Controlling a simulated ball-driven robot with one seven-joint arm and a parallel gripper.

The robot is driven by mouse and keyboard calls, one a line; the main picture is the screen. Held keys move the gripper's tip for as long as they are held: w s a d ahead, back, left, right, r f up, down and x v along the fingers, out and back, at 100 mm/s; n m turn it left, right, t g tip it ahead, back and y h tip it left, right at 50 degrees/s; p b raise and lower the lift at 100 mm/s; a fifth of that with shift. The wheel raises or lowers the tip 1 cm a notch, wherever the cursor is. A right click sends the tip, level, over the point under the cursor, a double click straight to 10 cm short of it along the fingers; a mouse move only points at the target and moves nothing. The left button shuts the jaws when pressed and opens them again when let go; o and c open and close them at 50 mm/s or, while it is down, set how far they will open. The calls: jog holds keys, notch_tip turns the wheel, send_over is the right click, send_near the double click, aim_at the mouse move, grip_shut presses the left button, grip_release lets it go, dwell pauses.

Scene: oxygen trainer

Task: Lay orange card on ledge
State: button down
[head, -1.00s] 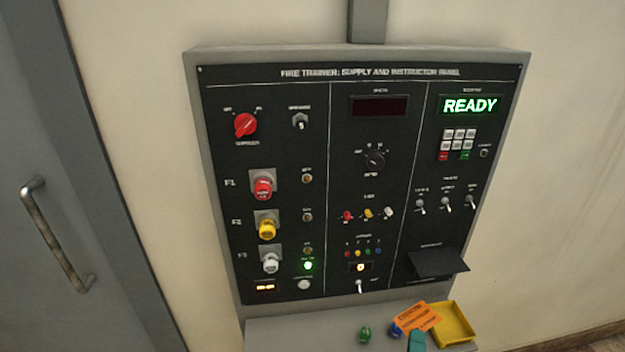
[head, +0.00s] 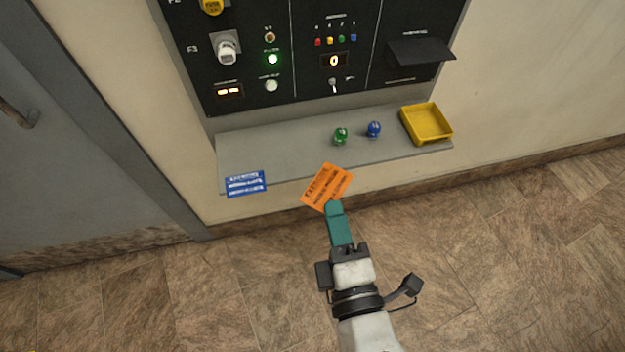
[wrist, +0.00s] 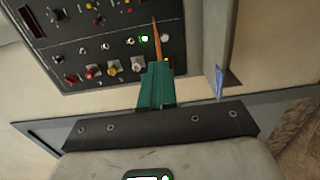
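The orange card (head: 326,187) with dark print is at the tip of my gripper (head: 334,208), in front of the ledge's front edge in the head view. My gripper's teal fingers are closed on one end of it. In the wrist view the card (wrist: 156,40) shows nearly edge-on, sticking out from the teal fingers (wrist: 157,70). The grey ledge (head: 285,146) runs below the dark panel. Whether the card touches the ledge cannot be told.
A blue card (head: 245,184) lies at the ledge's left front edge. A green knob-like piece (head: 340,135), a blue one (head: 374,129) and a yellow tray (head: 445,134) are on its right half. The ledge's middle left is bare. A dark flap (head: 420,52) juts from the panel.

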aim_at(313, 195)
jog(key=shift+y, duration=0.3)
jog(key=w+a+f, duration=0.1)
jog(key=w, duration=0.1)
jog(key=w+a+f, duration=0.1)
jog(key=w, duration=0.1)
jog(key=w+a+f, duration=0.1)
jog(key=w, duration=0.1)
jog(key=shift+a+f, duration=0.3)
jog(key=w+a+f+b, duration=0.1)
jog(key=w+f+b, duration=0.4)
jog(key=f, duration=0.4)
jog(key=shift+w+a+f+b, duration=0.15)
jog(key=shift+a+b, duration=0.2)
jog(key=shift+a, duration=0.05)
jog(key=shift+f, duration=0.2)
jog(key=c, duration=1.4)
grip_release()
